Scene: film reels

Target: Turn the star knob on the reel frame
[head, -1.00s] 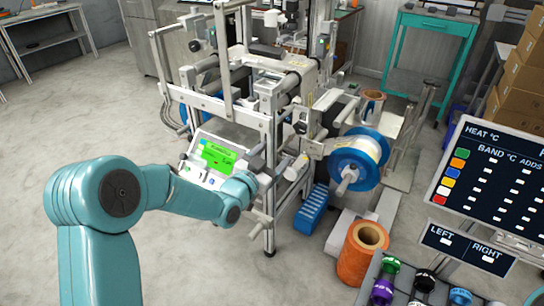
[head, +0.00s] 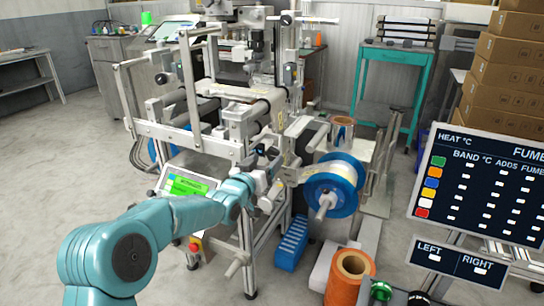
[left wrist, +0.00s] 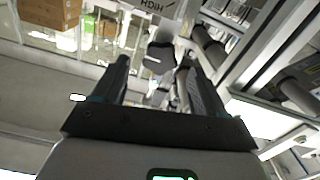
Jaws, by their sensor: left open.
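The reel frame (head: 228,152) is a pale metal machine in the middle of the head view. A blue-flanged reel (head: 345,200) sits on its right side. My left gripper (head: 270,178) is at the frame's front right post, left of the reel, and its fingers are small and partly lost against the metal. In the left wrist view the left gripper (left wrist: 160,75) is open, with two dark fingers apart. A dark lobed piece (left wrist: 158,57), perhaps the star knob, shows between and beyond the fingertips. I cannot tell if they touch it. My right gripper is not seen.
A green-lit control panel (head: 187,185) is just behind my left forearm. A blue slotted block (head: 291,243) and an orange roll (head: 350,277) are low to the right. A readings board (head: 488,185) stands at the right. The grey floor at left is open.

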